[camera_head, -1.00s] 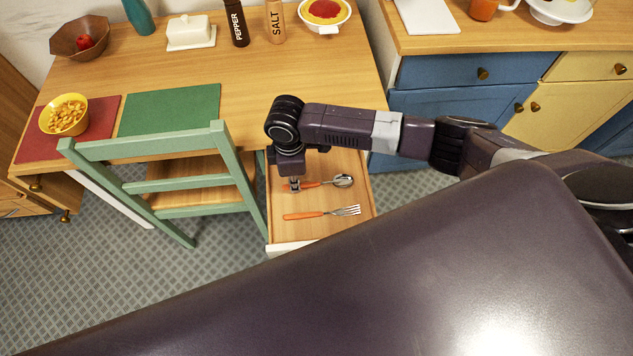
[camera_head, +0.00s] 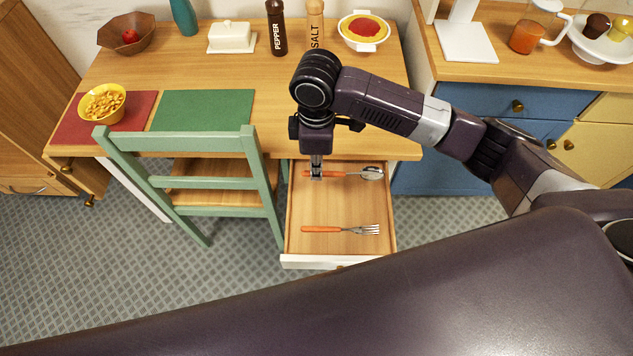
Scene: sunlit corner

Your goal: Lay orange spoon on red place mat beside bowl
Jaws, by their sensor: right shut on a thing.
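The orange-handled spoon (camera_head: 345,174) is at the back of the open drawer (camera_head: 340,205), its metal bowl pointing right. My right gripper (camera_head: 316,175) points down and is shut on the spoon's handle. Whether the spoon is clear of the drawer floor I cannot tell. The red place mat (camera_head: 136,112) lies at the left of the table, with the yellow bowl (camera_head: 103,102) of cereal on its left part. The mat's right part is bare. My left gripper is not in view.
A fork (camera_head: 342,230) with an orange handle lies in the drawer. A green chair (camera_head: 190,145) stands in front of the green mat (camera_head: 204,110), between drawer and red mat. Pepper (camera_head: 277,30), salt (camera_head: 315,28), a butter dish (camera_head: 232,38) and a pie dish (camera_head: 364,32) stand along the back.

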